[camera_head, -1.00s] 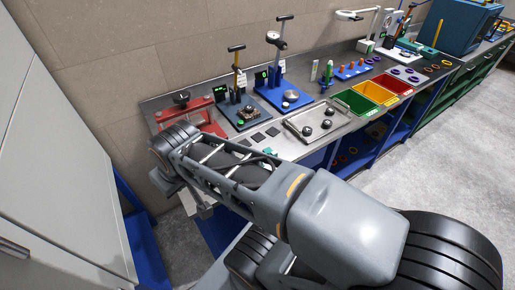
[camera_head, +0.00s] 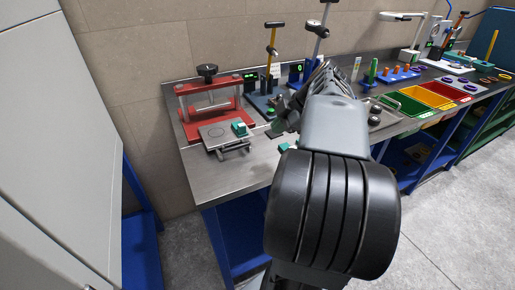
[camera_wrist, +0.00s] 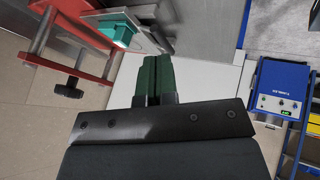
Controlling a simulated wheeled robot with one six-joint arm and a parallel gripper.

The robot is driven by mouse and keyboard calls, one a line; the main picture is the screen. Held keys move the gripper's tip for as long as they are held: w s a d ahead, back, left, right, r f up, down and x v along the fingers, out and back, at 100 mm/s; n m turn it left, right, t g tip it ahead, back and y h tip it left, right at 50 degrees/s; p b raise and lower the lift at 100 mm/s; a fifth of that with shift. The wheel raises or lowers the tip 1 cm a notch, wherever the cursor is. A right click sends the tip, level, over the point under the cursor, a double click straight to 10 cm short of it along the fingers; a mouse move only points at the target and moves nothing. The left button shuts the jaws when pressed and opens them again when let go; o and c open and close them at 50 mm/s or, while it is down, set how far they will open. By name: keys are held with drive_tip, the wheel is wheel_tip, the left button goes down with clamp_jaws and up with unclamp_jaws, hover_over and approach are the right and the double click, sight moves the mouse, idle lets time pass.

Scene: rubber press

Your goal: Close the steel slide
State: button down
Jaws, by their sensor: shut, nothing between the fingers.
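The red press (camera_head: 198,98) stands at the left end of the steel bench, with a black knob on top. Its steel slide (camera_head: 217,136) sticks out of the front toward the bench's front edge, with a bar handle (camera_head: 235,149) at its outer end. A small teal block (camera_head: 239,128) sits on the slide. In the wrist view the slide (camera_wrist: 150,36) and teal block (camera_wrist: 117,31) show at the upper left, beside the red frame (camera_wrist: 85,35). My gripper (camera_wrist: 157,57) has its green fingers together and empty, apart from the slide. In the head view my arm hides the fingers.
To the press's right are hand-lever testers (camera_head: 271,60), a green bin (camera_head: 404,103) and a red bin (camera_head: 450,90). Another small teal piece (camera_head: 286,147) lies on the bench near my arm. The bench around the slide's handle is bare steel. A grey cabinet (camera_head: 60,150) stands at the left.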

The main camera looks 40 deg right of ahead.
drive_tip(key=shift+n, duration=0.3)
drive_tip(key=x, duration=0.6)
drive_tip(key=d+b+x, duration=0.1)
drive_tip(key=x, duration=0.2)
drive_tip(key=shift+f, duration=0.4)
drive_tip(key=w, duration=0.3)
drive_tip(key=shift+d+f+p, duration=0.1)
drive_tip(key=shift+d+p, duration=0.1)
drive_tip(key=shift+p, duration=0.2)
drive_tip(key=shift+w+d, duration=0.15)
drive_tip(key=shift+w, duration=0.5)
